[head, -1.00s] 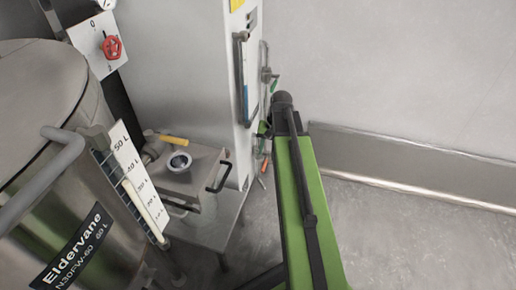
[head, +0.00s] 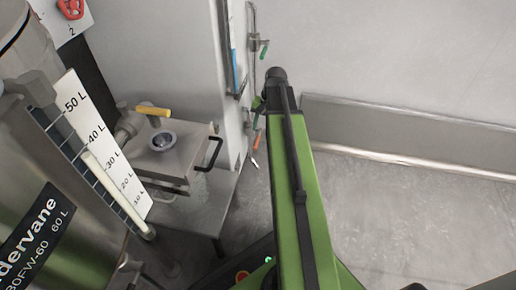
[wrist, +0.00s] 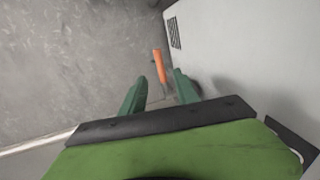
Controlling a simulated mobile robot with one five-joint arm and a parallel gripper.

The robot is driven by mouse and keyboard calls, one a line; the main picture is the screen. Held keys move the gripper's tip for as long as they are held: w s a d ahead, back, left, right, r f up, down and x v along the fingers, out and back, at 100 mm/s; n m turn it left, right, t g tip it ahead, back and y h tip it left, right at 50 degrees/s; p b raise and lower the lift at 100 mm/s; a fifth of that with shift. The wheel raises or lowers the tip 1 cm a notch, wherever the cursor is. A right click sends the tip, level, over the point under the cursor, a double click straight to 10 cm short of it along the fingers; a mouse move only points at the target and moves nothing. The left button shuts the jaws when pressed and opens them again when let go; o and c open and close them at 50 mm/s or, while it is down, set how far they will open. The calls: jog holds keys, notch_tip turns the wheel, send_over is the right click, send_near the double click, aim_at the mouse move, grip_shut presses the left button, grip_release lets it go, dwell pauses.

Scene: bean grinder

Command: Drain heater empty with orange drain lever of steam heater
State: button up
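The orange drain lever (head: 256,138) sits low on the side of the tall pale steam heater cabinet (head: 190,50). In the wrist view the orange lever (wrist: 158,66) stands just past the fingertips, in line with the gap between them. My gripper (wrist: 160,77) is open, with two green fingers apart and nothing between them. In the head view my arm mostly hides the gripper; only a small green part shows beside the arm's dark end, above the lever. I cannot tell whether a finger touches the lever.
A green-handled valve (head: 264,49) sits on the pipe above. A steel box with a yellow handle (head: 153,111) stands left on a low table (head: 209,205). A large steel tank (head: 25,130) with a litre scale is at the far left. The floor (head: 420,220) at right is clear.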

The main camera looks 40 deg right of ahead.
aim_at(257, 143)
jog(key=f+b, duration=0.2)
jog(key=f, duration=0.1)
jog(key=f+b, duration=0.2)
jog(key=w+a+f+b, duration=0.1)
jog(key=f+b, duration=0.2)
jog(key=shift+w+f, duration=0.1)
jog(key=shift+f, duration=0.25)
jog(key=shift+a+r, duration=0.1)
jog(key=shift+c, duration=0.5)
grip_shut()
